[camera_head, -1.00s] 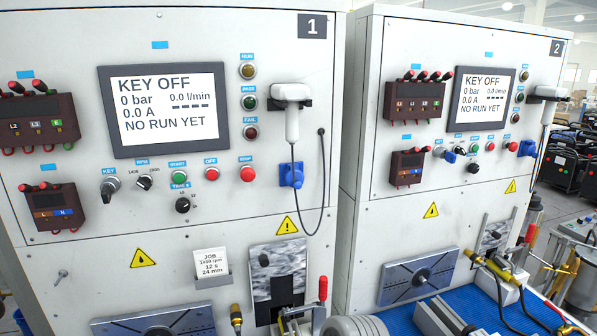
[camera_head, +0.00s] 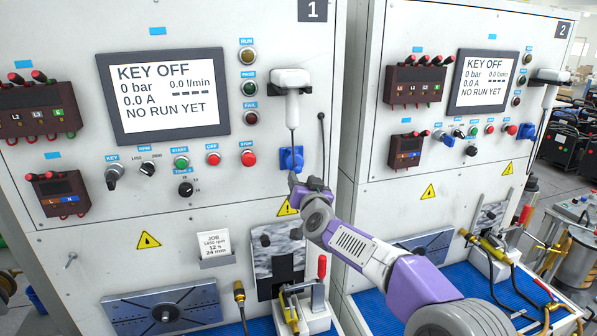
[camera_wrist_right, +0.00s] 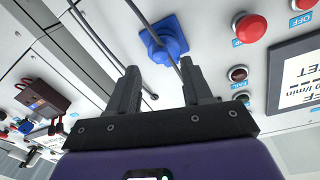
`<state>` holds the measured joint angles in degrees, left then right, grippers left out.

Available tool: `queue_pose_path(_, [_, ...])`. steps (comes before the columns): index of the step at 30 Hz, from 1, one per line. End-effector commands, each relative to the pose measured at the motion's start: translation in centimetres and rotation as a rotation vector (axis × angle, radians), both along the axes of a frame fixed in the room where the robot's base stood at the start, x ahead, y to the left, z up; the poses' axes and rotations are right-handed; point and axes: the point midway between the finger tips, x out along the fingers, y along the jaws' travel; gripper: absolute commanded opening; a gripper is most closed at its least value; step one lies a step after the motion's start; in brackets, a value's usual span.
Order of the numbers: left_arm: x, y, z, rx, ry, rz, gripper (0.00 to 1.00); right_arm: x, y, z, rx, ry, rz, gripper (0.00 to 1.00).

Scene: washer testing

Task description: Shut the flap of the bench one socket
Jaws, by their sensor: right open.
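The bench one socket (camera_head: 291,158) is a blue fitting on the white panel, below the white handset and right of the red STOP button. In the right wrist view the blue socket (camera_wrist_right: 163,38) shows ahead of the fingers, with a squarish base and a rounded part. I cannot tell clearly how far its flap stands open. My right gripper (camera_head: 306,182) is just below the socket in the head view. In the wrist view its two dark fingers (camera_wrist_right: 158,72) are apart, with nothing between them, and I see no contact. My left gripper is out of view.
A thin cable (camera_wrist_right: 167,40) runs across the socket and behind the fingers. The white handset (camera_head: 291,90) hangs above. The red STOP button (camera_head: 249,158) is close on the left. A clamp with a red handle (camera_head: 321,267) stands below my arm.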

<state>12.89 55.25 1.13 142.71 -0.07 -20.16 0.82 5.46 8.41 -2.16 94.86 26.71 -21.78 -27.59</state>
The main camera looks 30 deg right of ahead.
Motion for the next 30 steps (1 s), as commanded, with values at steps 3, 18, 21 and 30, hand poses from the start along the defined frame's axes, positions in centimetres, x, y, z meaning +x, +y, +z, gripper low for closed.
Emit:
queue_pose_path(3, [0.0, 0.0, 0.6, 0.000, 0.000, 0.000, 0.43, 1.9, -0.6, 0.0, 0.002, 0.003, 0.000, 0.50])
queue_pose_path(18, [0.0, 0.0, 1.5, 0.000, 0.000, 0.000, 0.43, 5.3, -1.7, -0.1, 0.002, 0.002, 0.002, 0.50])
queue_pose_path(21, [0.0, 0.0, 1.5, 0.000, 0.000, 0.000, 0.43, 5.3, -1.7, -0.1, 0.002, 0.002, 0.002, 0.50])
queue_pose_path(30, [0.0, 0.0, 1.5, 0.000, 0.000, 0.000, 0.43, 5.3, -1.7, -0.1, 0.002, 0.002, 0.002, 0.12])
